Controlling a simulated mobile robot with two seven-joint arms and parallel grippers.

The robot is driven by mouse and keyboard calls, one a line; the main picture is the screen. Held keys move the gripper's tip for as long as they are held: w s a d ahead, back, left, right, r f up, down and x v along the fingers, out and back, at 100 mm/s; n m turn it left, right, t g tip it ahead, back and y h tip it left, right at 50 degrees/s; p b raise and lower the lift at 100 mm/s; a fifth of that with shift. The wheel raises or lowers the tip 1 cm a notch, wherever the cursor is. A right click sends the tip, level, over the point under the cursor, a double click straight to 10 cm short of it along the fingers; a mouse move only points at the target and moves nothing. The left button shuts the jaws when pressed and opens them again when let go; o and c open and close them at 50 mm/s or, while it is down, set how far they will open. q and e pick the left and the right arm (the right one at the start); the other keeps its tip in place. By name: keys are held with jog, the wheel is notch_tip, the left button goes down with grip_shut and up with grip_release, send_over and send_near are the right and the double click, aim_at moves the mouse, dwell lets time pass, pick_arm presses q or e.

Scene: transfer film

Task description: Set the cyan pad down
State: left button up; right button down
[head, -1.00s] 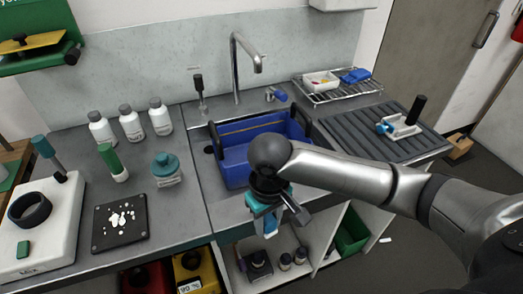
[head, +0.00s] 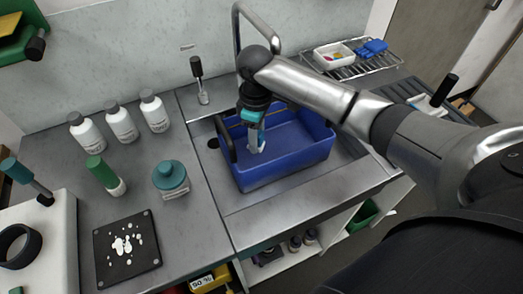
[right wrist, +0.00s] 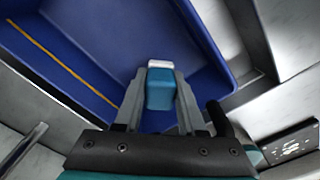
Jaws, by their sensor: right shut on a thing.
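My right gripper (head: 257,143) points down inside the blue tub (head: 285,174), near its left end. It is shut on the cyan pad (right wrist: 160,92), a blue-cyan block with a white end. In the right wrist view the pad sits between the two grey fingers (right wrist: 160,98), above the blue tub floor. In the head view the pad is small and partly covered by the gripper; I cannot tell whether it touches the tub. My left gripper is not in view.
The faucet (head: 238,40) stands behind my right arm. White bottles (head: 118,122), a teal-lidded jar (head: 172,180) and a black plate with white bits (head: 126,250) are on the left counter. A wire rack (head: 350,62) holds a white tray (head: 333,55). The tub's right part looks empty.

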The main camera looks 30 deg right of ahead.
notch_tip(320, 180, down, 3)
jog(key=shift+s, duration=0.15)
jog(key=shift+f+b, duration=0.3)
notch_tip(320, 180, down, 3)
jog(key=shift+b, duration=0.4)
jog(key=shift+f, duration=0.35)
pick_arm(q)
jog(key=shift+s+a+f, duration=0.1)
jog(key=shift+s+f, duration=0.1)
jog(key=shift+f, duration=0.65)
pick_arm(e)
jog(key=shift+f, duration=0.1)
jog(key=c, duration=0.5)
grip_release()
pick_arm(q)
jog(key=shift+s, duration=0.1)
